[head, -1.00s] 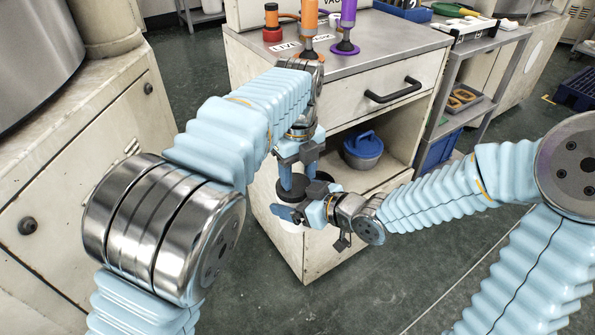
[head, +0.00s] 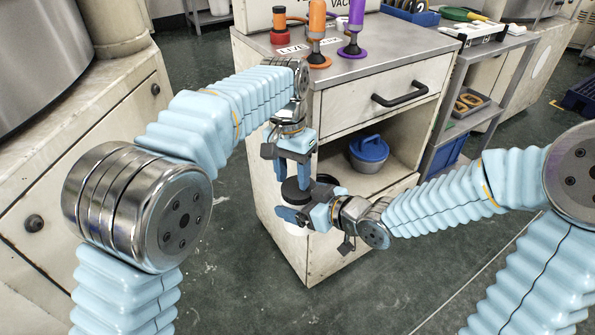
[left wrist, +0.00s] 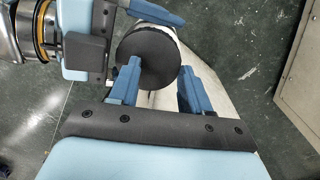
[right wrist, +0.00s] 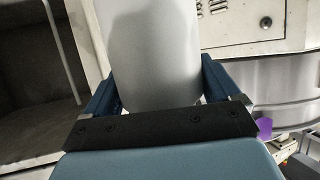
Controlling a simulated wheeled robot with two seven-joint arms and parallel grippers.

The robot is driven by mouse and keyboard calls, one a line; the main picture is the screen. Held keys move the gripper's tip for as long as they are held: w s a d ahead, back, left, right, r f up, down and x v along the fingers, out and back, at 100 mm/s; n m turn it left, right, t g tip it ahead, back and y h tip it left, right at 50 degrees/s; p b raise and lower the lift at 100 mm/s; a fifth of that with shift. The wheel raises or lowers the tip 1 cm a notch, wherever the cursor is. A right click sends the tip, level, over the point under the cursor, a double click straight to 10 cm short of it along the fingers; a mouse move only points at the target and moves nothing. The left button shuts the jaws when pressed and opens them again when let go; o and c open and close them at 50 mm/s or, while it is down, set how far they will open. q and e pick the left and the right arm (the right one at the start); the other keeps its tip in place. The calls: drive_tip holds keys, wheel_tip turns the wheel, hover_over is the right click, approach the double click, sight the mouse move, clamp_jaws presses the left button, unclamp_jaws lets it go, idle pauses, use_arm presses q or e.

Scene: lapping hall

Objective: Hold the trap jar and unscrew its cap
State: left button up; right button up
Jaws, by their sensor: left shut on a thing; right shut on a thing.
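The trap jar has a white body (right wrist: 150,55) and a wide black cap (left wrist: 150,62). In the head view the cap (head: 294,191) shows below my left gripper (head: 293,180), which points down with its fingers on the cap. In the left wrist view the left fingers (left wrist: 158,78) are on either side of the cap, and it is shut on it. My right gripper (head: 297,216) reaches in from the right, below the cap. In the right wrist view its fingers (right wrist: 158,88) are shut around the jar body. The right gripper hides most of the body in the head view.
A cabinet (head: 345,110) with a drawer stands behind the grippers; orange and purple suction tools (head: 352,28) are on top. A blue-lidded pot (head: 369,151) sits on its open shelf. A grey rack (head: 470,100) stands right. Floor in front is clear.

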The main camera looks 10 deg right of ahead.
use_arm(q)
drive_tip(key=n, duration=0.4)
drive_tip(key=s+n, duration=0.1)
drive_tip(key=n, duration=0.1)
drive_tip(key=shift+f, duration=0.25)
drive_tip(key=shift+c, duration=0.2)
drive_tip(key=n, duration=0.5)
drive_tip(key=shift+s+n+h, duration=0.3)
drive_tip(key=shift+s+n, duration=0.1)
drive_tip(key=n, duration=0.5)
drive_tip(key=shift+s+d+n+t, duration=0.15)
drive_tip(key=shift+s+n+t, duration=0.15)
drive_tip(key=n, duration=0.5)
drive_tip(key=shift+s+d+r, duration=0.1)
drive_tip(key=shift+s+d, duration=0.05)
drive_tip(key=o, duration=1.1)
drive_tip(key=shift+o, duration=0.2)
